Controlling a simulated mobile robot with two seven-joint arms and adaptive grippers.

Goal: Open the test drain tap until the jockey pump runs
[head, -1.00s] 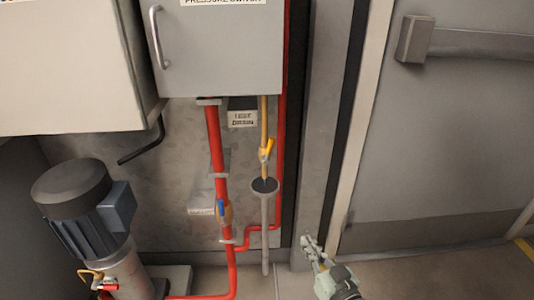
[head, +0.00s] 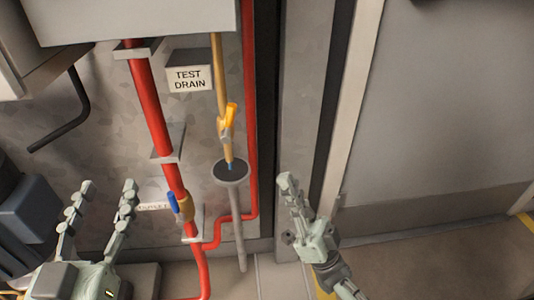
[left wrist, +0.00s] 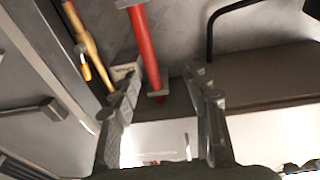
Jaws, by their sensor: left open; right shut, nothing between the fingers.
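The test drain tap has a yellow-orange handle (head: 230,117) on a thin brass pipe (head: 218,70), beside the TEST DRAIN sign (head: 189,78). The handle lies roughly along the pipe. A small blue spot shows at the pipe's lower end, over a dark funnel (head: 231,172). The handle also shows in the left wrist view (left wrist: 86,70). My left gripper (head: 108,190) is open and empty, lower left of the tap and apart from it. My right gripper (head: 288,182) is shut and empty, right of the funnel. A blue-grey pump motor (head: 28,208) is partly cut off at the left edge; whether it runs cannot be told.
A thick red pipe (head: 150,105) with a blue-handled valve (head: 181,206) stands left of the tap. A thin red pipe (head: 249,120) runs to its right. A grey cabinet (head: 95,18) hangs above. A grey door (head: 445,100) is at the right.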

